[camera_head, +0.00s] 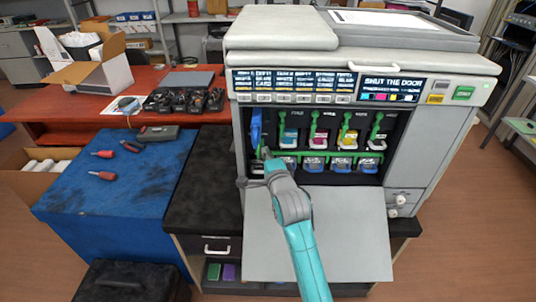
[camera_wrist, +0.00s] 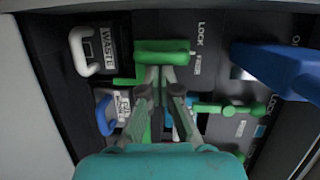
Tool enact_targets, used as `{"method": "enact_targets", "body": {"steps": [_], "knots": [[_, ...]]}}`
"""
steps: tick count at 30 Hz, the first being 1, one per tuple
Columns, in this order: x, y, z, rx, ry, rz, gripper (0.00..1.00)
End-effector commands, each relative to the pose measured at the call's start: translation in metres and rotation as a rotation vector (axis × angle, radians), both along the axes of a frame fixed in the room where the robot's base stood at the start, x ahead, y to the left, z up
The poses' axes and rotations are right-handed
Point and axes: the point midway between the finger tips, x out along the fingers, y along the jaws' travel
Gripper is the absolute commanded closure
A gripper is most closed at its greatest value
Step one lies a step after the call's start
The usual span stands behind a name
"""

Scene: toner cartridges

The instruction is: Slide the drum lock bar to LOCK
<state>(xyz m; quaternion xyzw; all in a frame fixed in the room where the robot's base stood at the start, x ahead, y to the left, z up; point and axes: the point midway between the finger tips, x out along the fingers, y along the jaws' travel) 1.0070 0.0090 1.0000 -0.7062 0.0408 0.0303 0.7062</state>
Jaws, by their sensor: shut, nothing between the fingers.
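The printer (camera_head: 440,130) stands with its front door folded down. A green bar (camera_head: 300,152) runs across the bay below the toner cartridges. In the wrist view a green handle (camera_wrist: 162,46) lies just ahead of my gripper (camera_wrist: 164,74), beside printed LOCK labels. Another green bar (camera_wrist: 228,108) extends to the right of the fingers. I cannot tell for sure which green part is the drum lock bar, or its exact position. My gripper is shut and empty, its fingertips close to the green handle; contact is unclear. In the head view my arm partly hides the bay's left end.
The folded-down door (camera_head: 345,235) spreads below the bay. A blue lever (camera_head: 256,130) stands at the bay's left and shows large in the wrist view (camera_wrist: 275,68). A white handle (camera_wrist: 80,50) marked WASTE is at left. A blue cabinet (camera_head: 120,190) with tools stands left.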

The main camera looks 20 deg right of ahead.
Motion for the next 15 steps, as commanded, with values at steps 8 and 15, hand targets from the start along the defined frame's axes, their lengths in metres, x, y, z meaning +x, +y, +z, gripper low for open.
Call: {"method": "enact_targets", "body": {"steps": [8,15], "knots": [[0.002,0.008,0.0,0.001,0.0,0.002,1.0],[-0.008,0.009,-0.001,0.001,0.0,0.001,1.0]]}}
